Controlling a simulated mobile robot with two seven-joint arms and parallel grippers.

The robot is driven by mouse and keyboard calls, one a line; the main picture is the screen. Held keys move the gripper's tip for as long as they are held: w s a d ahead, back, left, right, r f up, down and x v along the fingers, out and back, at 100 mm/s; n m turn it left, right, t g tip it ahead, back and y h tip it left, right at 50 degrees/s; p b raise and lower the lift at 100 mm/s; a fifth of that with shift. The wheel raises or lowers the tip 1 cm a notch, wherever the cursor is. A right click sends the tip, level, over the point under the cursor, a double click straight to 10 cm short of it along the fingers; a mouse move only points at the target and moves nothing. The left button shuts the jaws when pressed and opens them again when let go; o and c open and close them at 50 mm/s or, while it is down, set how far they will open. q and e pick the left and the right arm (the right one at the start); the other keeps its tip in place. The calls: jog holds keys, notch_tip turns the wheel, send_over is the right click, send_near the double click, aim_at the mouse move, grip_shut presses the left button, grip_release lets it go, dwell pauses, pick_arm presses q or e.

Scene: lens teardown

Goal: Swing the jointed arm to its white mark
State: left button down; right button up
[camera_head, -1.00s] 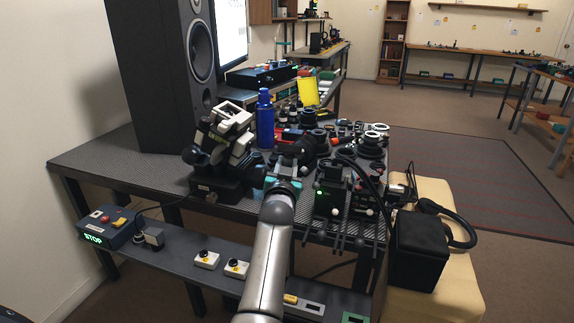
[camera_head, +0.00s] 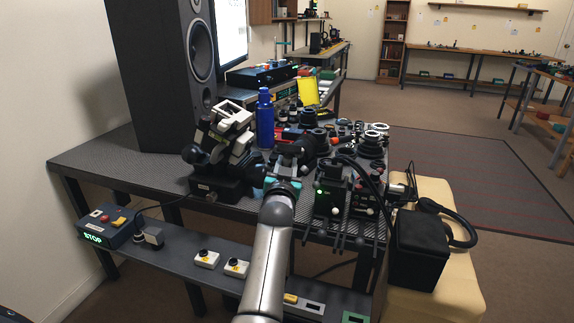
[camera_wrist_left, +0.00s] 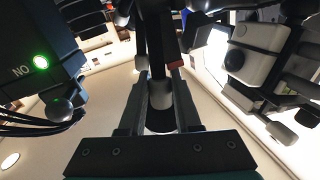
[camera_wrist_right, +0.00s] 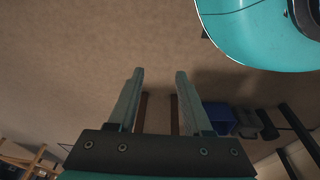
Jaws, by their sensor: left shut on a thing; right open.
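My left gripper (camera_head: 286,162) reaches over the front of the bench among dark equipment. In the left wrist view its fingers (camera_wrist_left: 160,92) are shut on a dark upright bar with a pale rounded end (camera_wrist_left: 160,97), which looks like part of the jointed arm. The rest of that arm is hard to separate from the dark parts behind it. I cannot make out the white mark.
A black-and-white jointed device (camera_head: 225,140) stands close on the left. A black box with a green light (camera_head: 329,190) stands close on the right. A blue bottle (camera_head: 265,120) and a tall speaker (camera_head: 160,70) are behind. A shelf with switches (camera_head: 200,270) runs below the bench.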

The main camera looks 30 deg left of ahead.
pick_arm(q)
jog(key=shift+s+d+f+n+t+y+b, duration=0.2)
jog(key=shift+s+t+y+b, duration=0.35)
jog(key=shift+b, duration=0.85)
jog(key=shift+s+d+f+n+t+y+b, duration=0.15)
jog(key=shift+s+n+t+y+b, duration=0.5)
jog(key=shift+b, duration=0.7)
jog(key=shift+s+d+f+m+t+y+b, duration=0.15)
jog(key=shift+s+t+b, duration=0.3)
jog(key=shift+t+b, duration=0.65)
pick_arm(e)
jog(key=w+a+r+t, duration=0.1)
jog(key=w+r, duration=0.1)
jog(key=r, duration=0.6)
jog(key=w+a+r+t+y, duration=0.1)
jog(key=w+r+t, duration=0.1)
jog(key=r, duration=0.6)
jog(key=shift+w+a+t+b, duration=0.3)
jog(key=shift+w, duration=0.55)
pick_arm(q)
jog(key=shift+a+g, duration=0.1)
jog(key=shift+g, duration=0.2)
jog(key=c, duration=0.6)
grip_release()
jog(key=shift+f, duration=0.15)
